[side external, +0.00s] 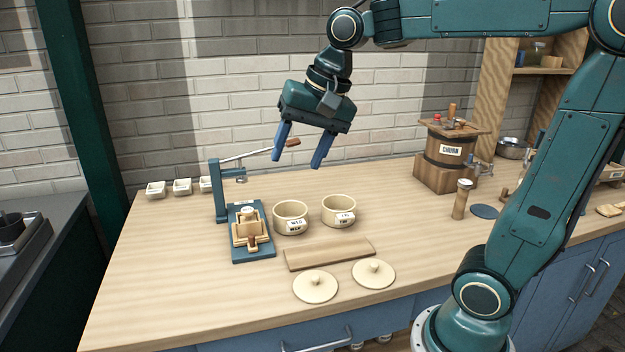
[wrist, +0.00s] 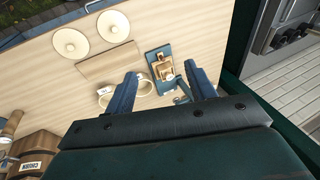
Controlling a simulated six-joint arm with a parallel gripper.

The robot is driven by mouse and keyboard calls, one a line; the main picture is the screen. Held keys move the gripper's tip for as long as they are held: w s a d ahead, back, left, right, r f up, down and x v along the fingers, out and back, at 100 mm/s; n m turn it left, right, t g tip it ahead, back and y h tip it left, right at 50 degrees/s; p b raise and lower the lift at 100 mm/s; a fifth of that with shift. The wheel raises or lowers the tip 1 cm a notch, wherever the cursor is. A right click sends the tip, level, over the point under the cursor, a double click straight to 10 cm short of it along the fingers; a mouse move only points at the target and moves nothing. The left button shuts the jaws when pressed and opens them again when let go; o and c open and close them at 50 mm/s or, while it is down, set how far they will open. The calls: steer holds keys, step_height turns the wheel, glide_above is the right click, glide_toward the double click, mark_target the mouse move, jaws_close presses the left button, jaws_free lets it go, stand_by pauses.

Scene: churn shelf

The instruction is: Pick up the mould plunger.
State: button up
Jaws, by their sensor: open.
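The wooden mould assembly (side external: 250,232) sits on the blue base of the lever press, left of the middle of the bench. A small wooden piece with a stubby handle (side external: 253,242), which looks like the mould plunger, is at its front; I cannot tell plunger and mould fully apart. In the wrist view the assembly (wrist: 163,69) shows between my fingers. My gripper (side external: 297,162) is open and empty, high above the bench, above and to the right of the assembly. Its blue fingers also show in the wrist view (wrist: 161,72).
The press lever (side external: 262,153) sticks out near my left finger. Two cream pots (side external: 290,212) (side external: 339,207) stand right of the press. A wooden board (side external: 330,253) and two round lids (side external: 315,287) (side external: 373,273) lie in front. A churn (side external: 448,155) stands at the right.

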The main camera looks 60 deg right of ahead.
steer(key=w+d+f+m, duration=0.3)
steer(key=w+d+m, duration=0.1)
steer(key=w, duration=0.3)
steer(key=w+d+f+m+g+y, duration=0.1)
steer(key=w+d+f+m, duration=0.2)
steer(key=w+d+m, duration=0.2)
steer(key=w+d+f+m+g, duration=0.1)
steer(key=w+d+f+m, duration=0.3)
steer(key=w, duration=0.4)
steer(key=d+m, duration=0.1)
steer(key=m, duration=0.1)
steer(key=shift+w+m, duration=0.3)
steer(key=shift+w, duration=0.1)
steer(key=shift+f, duration=0.1)
glide_above(248, 209)
steer(key=d, duration=0.1)
steer(key=shift+g, duration=0.3)
steer(key=shift+s+d+f, duration=0.1)
steer(key=shift+s+f, duration=0.1)
steer(key=shift+f, duration=1.8)
steer(key=shift+s+d+f, duration=0.1)
steer(key=shift+s+f, duration=0.05)
steer(key=shift+f, duration=1.85)
steer(key=shift+a+f, duration=0.1)
steer(key=shift+x, duration=2.5)
steer(key=shift+s, duration=0.1)
